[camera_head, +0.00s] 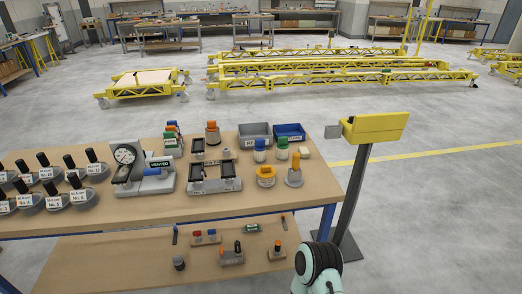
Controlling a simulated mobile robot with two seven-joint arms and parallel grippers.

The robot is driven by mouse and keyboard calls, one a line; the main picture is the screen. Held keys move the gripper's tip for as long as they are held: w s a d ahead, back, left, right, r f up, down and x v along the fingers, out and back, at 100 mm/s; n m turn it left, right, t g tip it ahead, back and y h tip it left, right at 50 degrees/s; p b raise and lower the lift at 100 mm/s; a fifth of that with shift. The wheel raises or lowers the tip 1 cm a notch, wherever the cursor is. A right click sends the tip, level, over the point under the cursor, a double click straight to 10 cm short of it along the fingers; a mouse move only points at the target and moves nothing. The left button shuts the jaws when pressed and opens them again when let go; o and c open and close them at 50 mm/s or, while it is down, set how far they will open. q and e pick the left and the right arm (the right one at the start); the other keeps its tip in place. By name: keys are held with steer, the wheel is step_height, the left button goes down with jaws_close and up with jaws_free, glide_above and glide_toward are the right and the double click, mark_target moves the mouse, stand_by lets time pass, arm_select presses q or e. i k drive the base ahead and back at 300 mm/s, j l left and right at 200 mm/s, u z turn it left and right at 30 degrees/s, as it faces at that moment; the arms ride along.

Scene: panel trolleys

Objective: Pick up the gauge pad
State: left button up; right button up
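I cannot tell for sure which thing is the gauge pad. Part of my arm (318,265) shows at the bottom, right of the lower shelf. Neither gripper's fingers are in view.
Several labelled black-handled tools (50,185) fill the bench's left side. Grey (255,136) and blue (289,132) bins stand at its back right. A yellow-topped post (376,127) stands right of the bench. Yellow trolleys (340,70) stand farther back. The floor at right is clear.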

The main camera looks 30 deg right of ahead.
mark_target(304, 152)
steer(key=l+u, duration=0.35)
steer(key=k+l+u, duration=0.1)
steer(key=u, duration=0.25)
steer(key=k+l+u, duration=0.1)
steer(key=l+u, duration=0.25)
steer(key=k+l+u, duration=0.25)
steer(key=l, duration=0.2)
steer(key=k+l+u, duration=0.3)
steer(key=l, duration=0.15)
steer(key=k+l+u, duration=0.15)
steer(key=k+l, duration=0.6)
